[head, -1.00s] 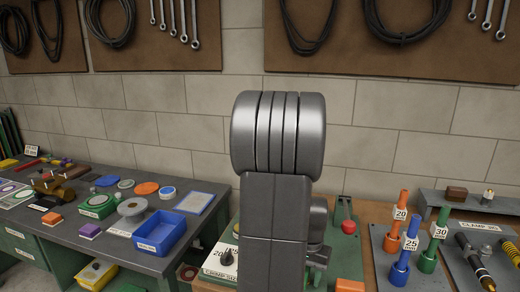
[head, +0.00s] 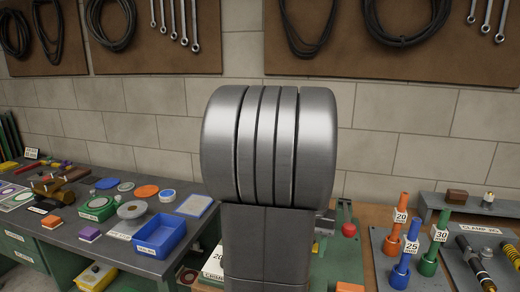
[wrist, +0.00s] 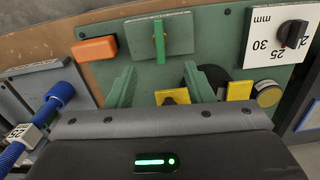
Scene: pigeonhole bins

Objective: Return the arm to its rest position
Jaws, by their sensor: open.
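My arm's thick grey joint (head: 268,146) fills the middle of the head view, upright in front of the wall. My gripper is hidden behind my arm in the head view. In the wrist view my gripper (wrist: 160,72) is open, with two green fingers spread apart and nothing between them. It points over a green fixture panel (wrist: 225,42), with a small green upright part (wrist: 159,42) beyond the fingers.
A dial plate (wrist: 265,47) with a black knob, an orange block (wrist: 95,50) and a blue-handled tool (wrist: 58,97) lie around the gripper. A blue bin (head: 161,236) stands on the left bench. Orange, blue and green tools stand on a board (head: 385,262) at the right.

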